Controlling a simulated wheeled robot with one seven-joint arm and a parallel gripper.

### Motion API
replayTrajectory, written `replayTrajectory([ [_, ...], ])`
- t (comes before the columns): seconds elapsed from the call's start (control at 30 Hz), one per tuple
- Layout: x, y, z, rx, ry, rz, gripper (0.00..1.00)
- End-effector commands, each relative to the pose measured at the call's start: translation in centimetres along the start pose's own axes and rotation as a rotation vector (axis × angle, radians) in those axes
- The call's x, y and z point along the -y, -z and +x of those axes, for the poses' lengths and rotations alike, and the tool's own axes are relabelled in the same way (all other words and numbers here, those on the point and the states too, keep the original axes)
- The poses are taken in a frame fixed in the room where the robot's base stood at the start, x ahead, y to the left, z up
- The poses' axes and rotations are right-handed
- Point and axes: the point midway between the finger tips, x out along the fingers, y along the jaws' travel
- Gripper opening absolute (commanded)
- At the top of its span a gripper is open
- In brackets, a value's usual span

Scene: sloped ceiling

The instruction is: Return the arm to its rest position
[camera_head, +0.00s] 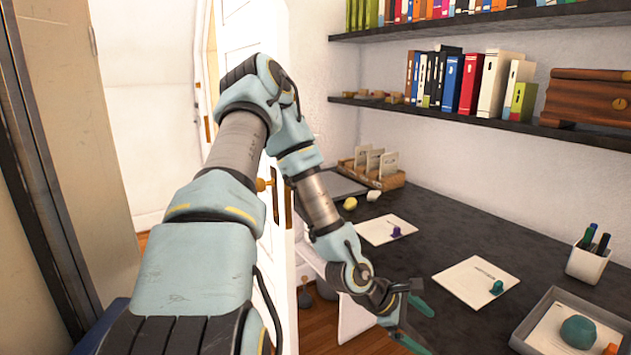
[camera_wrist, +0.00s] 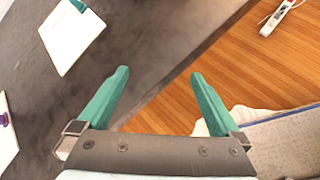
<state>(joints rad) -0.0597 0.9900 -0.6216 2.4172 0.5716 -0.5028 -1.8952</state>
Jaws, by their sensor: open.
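My arm reaches forward and bends down at the front edge of a dark desk (camera_head: 440,230). My gripper (camera_head: 420,322) is at its end, low in the middle of the head view. In the wrist view my gripper (camera_wrist: 157,75) shows two green fingers set wide apart with nothing between them. One finger is over the desk top and the other is over the wooden floor (camera_wrist: 190,95), past the desk edge.
A white card (camera_head: 475,280) with a teal piece, another card (camera_head: 385,229) with a purple piece, a pen cup (camera_head: 587,262) and a grey tray (camera_head: 525,335) lie on the desk. Shelves (camera_head: 480,115) hang above. A white door (camera_head: 245,30) stands behind my arm.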

Motion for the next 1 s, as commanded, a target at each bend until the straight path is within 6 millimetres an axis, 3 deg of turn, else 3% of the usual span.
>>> replayTrajectory([
  [0.17, -0.4, 4.5, -4.2, -0.200, 0.083, 0.271, 1.00],
  [0.3, -1.0, 8.3, -10.0, -0.381, 0.212, 0.531, 1.00],
  [0.43, -1.3, 10.4, -16.2, -0.501, 0.354, 0.733, 1.00],
  [0.57, -1.0, 10.8, -22.4, -0.563, 0.493, 0.894, 1.00],
  [0.7, -0.2, 10.0, -27.9, -0.566, 0.608, 1.030, 1.00],
  [0.83, 0.7, 8.8, -31.1, -0.536, 0.663, 1.120, 1.00],
  [1.0, 1.5, 7.8, -32.7, -0.502, 0.689, 1.180, 1.00],
])
